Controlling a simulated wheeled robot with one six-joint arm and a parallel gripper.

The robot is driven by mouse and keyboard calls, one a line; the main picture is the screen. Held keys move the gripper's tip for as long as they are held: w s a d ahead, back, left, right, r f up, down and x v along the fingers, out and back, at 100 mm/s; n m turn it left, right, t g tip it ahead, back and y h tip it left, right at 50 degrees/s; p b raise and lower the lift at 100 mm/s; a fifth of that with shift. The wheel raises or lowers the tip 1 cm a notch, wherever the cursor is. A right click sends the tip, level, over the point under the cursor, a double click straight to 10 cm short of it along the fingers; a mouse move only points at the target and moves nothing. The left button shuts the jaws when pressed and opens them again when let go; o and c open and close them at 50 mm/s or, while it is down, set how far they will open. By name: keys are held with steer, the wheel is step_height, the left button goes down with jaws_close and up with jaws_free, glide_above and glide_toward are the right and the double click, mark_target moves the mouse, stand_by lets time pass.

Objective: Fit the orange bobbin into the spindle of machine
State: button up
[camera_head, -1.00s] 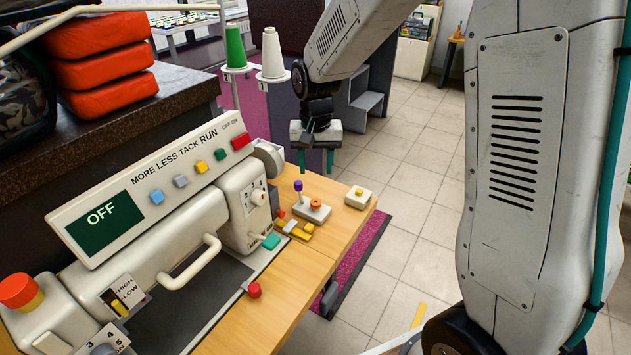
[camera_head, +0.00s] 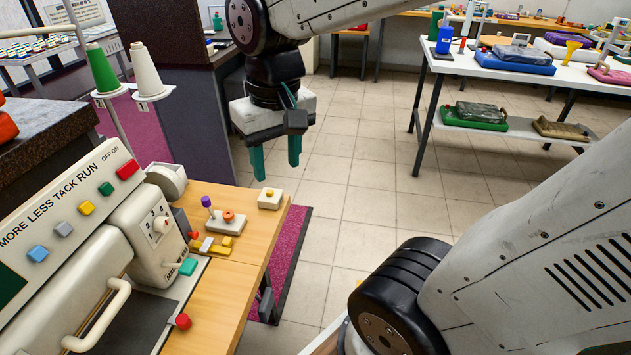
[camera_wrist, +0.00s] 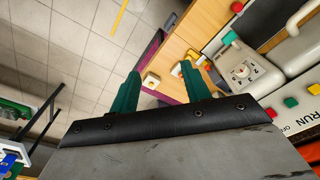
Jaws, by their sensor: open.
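The orange bobbin (camera_head: 228,216) sits on a small light block (camera_head: 229,226) on the wooden table, beside a purple-topped peg (camera_head: 206,202). The machine (camera_head: 128,222) is the white unit with coloured buttons at the left; I cannot tell which part is its spindle. My gripper (camera_head: 276,165) is open and empty, with teal fingers pointing down, above and behind the table's far right corner, apart from the bobbin. In the wrist view my open fingers (camera_wrist: 160,85) show with a small white block with a yellow button (camera_wrist: 151,80) beyond them. The bobbin is not clear there.
Thread cones, green (camera_head: 101,68) and white (camera_head: 146,70), stand on stalks behind the machine. A small block with a yellow knob (camera_head: 270,198) is near the table's right edge. Yellow pieces (camera_head: 214,246) lie before the bobbin's block.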

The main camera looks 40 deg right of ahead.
steer(key=s+n, duration=0.1)
steer(key=s, duration=0.7)
steer(key=shift+s+d, duration=0.25)
steer(key=shift+s, duration=0.1)
